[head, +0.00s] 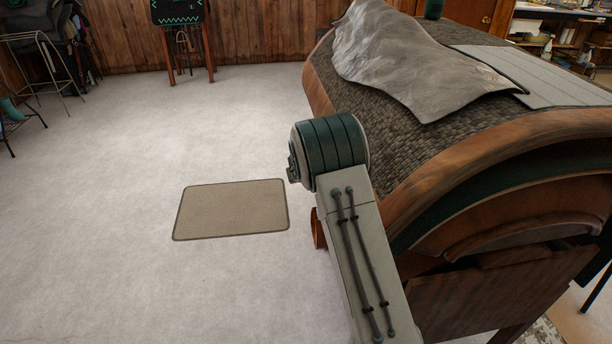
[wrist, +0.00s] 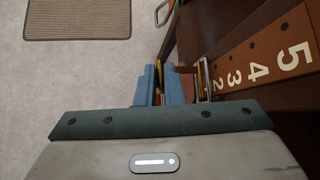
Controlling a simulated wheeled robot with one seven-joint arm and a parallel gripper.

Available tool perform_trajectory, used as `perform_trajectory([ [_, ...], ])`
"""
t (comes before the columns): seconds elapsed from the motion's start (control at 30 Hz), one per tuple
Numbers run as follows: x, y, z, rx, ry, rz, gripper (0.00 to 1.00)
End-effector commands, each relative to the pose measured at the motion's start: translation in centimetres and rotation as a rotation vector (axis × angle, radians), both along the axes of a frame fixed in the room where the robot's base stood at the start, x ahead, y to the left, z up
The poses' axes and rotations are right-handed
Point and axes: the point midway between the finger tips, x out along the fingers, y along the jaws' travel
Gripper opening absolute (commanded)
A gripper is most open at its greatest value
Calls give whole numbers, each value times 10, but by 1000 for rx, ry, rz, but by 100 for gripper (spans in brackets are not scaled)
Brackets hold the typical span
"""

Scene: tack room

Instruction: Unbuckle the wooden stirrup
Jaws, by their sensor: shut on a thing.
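In the wrist view, my gripper's two blue fingers (wrist: 163,88) are closed on a thin brown piece that looks like the end of a leather strap; little of it shows between them. Just right of the fingers is a metal buckle frame (wrist: 207,80). A brown strap (wrist: 270,55) with punched holes and white numbers runs from the buckle to the upper right. In the head view, my forearm hides the gripper. A curved brown piece (head: 318,229) shows left of my forearm; I cannot tell if it is the wooden stirrup.
The large saddle stand (head: 400,190), with a grey cloth (head: 410,60) on top, fills the right side close to my arm. A beige mat (head: 232,209) lies on the pale floor, which is open to the left. A stool (head: 188,45) stands at the back wall.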

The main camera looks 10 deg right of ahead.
Motion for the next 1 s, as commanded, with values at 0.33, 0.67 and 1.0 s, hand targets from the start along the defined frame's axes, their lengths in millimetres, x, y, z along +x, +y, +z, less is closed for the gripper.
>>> perform_trajectory([
  [0.33,0,-4,4,52,-2,-5,0],
  [0.67,0,-4,4,51,-2,-4,10],
  [1.0,0,-1,3,51,-1,0,29],
])
